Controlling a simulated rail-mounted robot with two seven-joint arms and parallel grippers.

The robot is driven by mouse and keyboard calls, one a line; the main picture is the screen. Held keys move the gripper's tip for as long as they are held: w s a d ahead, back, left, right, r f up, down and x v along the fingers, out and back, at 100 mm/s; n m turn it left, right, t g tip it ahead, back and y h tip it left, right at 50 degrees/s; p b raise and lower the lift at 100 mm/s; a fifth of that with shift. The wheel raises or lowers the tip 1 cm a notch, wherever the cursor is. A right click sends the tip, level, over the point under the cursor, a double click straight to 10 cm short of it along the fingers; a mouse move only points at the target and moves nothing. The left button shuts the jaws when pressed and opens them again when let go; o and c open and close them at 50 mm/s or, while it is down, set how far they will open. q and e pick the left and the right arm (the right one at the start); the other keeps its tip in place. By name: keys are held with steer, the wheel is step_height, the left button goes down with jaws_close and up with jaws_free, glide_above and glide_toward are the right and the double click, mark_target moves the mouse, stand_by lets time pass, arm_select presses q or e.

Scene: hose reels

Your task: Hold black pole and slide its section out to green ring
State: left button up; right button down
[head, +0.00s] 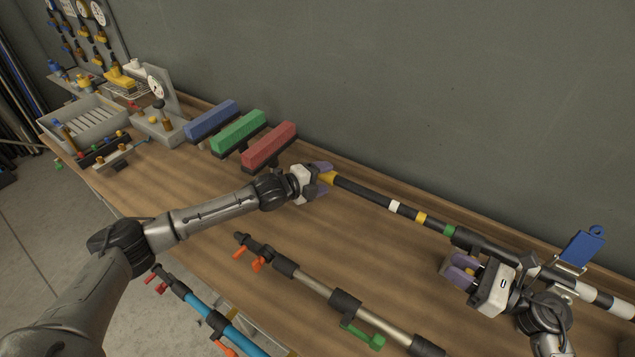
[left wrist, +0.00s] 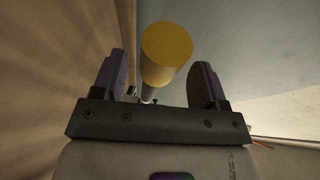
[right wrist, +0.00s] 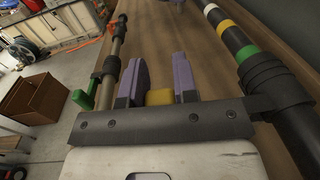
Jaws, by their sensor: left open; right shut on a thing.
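The black pole (head: 366,192) lies along the back of the bench. It has a yellow end (head: 328,177), a white band (head: 395,207), a yellow band (head: 420,218) and a green ring (head: 449,230) beside the thicker black tube (head: 478,243). My left gripper (head: 321,179) is open around the yellow end. In the left wrist view the yellow end (left wrist: 167,52) sits between the fingers with gaps. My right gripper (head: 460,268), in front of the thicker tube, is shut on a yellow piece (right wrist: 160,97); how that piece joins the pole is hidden.
A second pole (head: 315,285) with orange and green levers lies in front, and a blue pole (head: 205,310) lies further left. Blue, green and red blocks (head: 268,146) stand behind my left arm. A blue tag (head: 583,247) stands by the pole's right part. The wall runs close behind.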

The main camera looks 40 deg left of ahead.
arm_select(q)
steer(key=v, duration=1)
steer(key=shift+f, duration=0.1)
steer(key=shift+w, duration=0.1)
arm_select(e)
steer(key=c, duration=0.8)
jaws_free()
steer(key=shift+d, duration=0.1)
